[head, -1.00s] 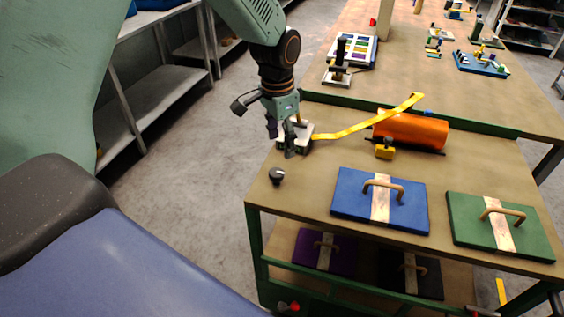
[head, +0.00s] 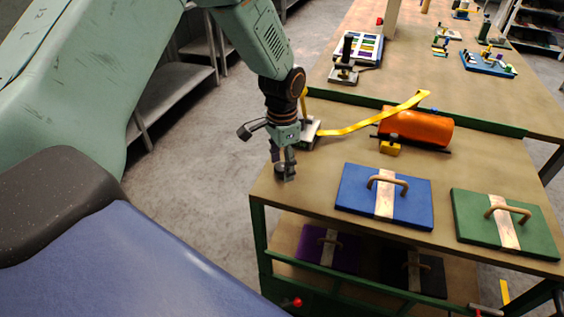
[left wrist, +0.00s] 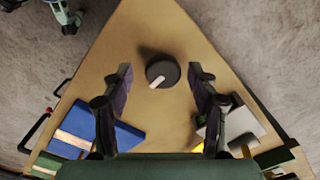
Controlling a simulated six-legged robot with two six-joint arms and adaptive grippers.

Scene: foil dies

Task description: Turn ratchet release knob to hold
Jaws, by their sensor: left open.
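The knob (left wrist: 163,72) is a round black dial with a pale pointer bar, near the corner of the wooden bench top. In the left wrist view it lies between and beyond the two open fingers of my left gripper (left wrist: 162,95), with a gap on both sides. The pointer aims toward the lower left of that view. In the head view my left gripper (head: 284,177) points down over the knob and mostly hides it. I cannot see any marks around the knob. My right gripper is not in view.
A metal ratchet block (head: 305,132) with a yellow strap (head: 360,126) stands just behind my gripper. The strap runs to an orange roll (head: 416,128). A blue die plate (head: 358,187) and a green one (head: 478,217), both with handles, lie to the right.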

